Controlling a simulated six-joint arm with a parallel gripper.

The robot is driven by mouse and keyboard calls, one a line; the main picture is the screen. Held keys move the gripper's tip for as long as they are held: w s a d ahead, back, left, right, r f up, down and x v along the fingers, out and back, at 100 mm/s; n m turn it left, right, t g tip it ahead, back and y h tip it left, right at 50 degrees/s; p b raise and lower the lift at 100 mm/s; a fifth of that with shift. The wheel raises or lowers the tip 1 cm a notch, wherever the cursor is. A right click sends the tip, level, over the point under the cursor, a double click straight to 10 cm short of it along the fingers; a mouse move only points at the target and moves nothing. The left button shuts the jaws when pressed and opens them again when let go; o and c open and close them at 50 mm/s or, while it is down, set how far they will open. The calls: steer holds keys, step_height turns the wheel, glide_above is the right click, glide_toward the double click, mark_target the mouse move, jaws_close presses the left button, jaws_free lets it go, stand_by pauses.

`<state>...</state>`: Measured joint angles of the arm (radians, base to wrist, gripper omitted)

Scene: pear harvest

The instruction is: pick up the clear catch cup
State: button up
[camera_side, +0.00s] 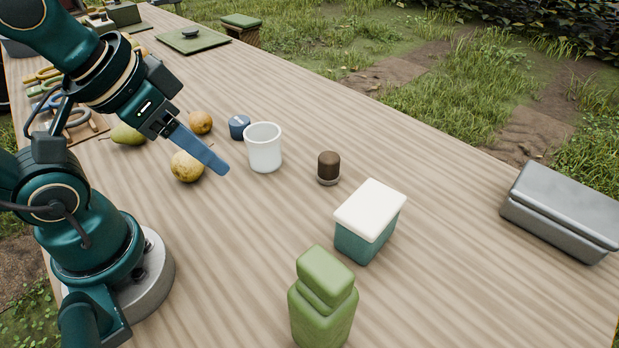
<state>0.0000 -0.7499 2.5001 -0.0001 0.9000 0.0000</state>
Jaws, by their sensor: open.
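A whitish, translucent-looking cup (264,155) stands upright on the wooden table, its open rim facing up. It is the only cup in view. My gripper (218,166) hangs left of the cup, with its blue finger pointing down and right, apart from the cup. Only one finger shows clearly; the other is hidden behind it. The gripper is open and holds nothing that I can see. A yellow pear (187,168) lies below and left of the finger, partly covered by it.
A blue round item (239,126) and another pear (200,122) stand close behind the cup. A green pear (127,134) lies left.

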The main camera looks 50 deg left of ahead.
mark_target(259, 148)
steer(key=o, duration=0.8)
steer(key=a+f+m+g+y, duration=0.35)
steer(key=a+m+y, duration=0.55)
steer(key=a+m, duration=0.3)
steer(key=w+d+f+m+t, duration=0.2)
steer(key=w+m, duration=0.1)
steer(key=m, duration=0.2)
steer(key=w+d+f+m+t, duration=0.2)
steer(key=w+m+t, duration=0.1)
steer(key=m, duration=0.2)
steer(key=w+d+f+m+t, duration=0.2)
steer(key=w+m+t, duration=0.1)
steer(key=w+m, duration=0.1)
steer(key=shift+w+f+m, duration=0.1)
steer(key=shift+f+m, duration=0.15)
steer(key=shift+m, duration=0.35)
steer(key=shift+d+f, duration=0.1)
steer(key=shift+f, duration=0.1)
steer(key=shift+x, duration=5.9)
